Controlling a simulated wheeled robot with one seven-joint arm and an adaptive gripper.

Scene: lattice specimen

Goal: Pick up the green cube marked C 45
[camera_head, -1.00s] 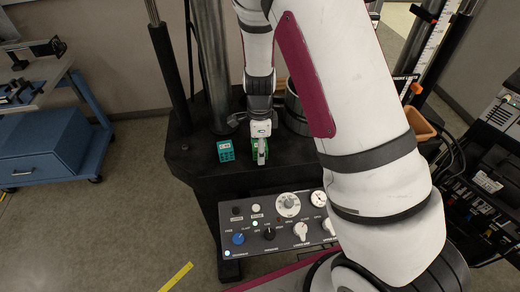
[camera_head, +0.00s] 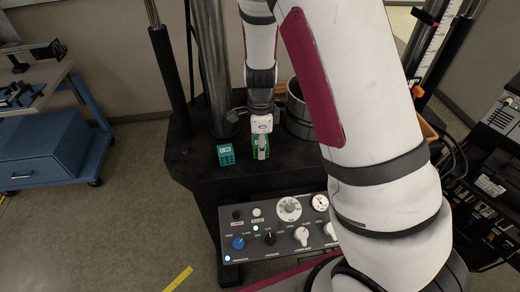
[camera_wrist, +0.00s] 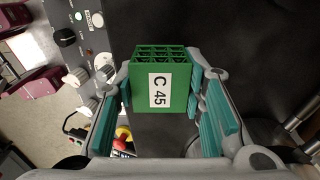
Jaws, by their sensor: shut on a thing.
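The green cube (camera_wrist: 176,98) has a lattice of square openings and a white label reading C 45. In the wrist view it sits between the two teal-padded fingers of my gripper (camera_wrist: 160,88), which are shut on it. In the head view the green cube (camera_head: 255,154) shows partly behind my gripper (camera_head: 262,150), at the black platform's front part. I cannot tell whether the cube touches the platform. A teal cube (camera_head: 226,155) with a white label stands just left of it, apart from my gripper.
The black platform (camera_head: 205,180) has a control panel (camera_head: 270,235) with knobs and a gauge along its front. A thick grey column (camera_head: 212,75) stands behind, and a dark cylindrical vessel (camera_head: 298,112) stands behind right of my gripper. A red emergency button (camera_wrist: 123,135) shows in the wrist view.

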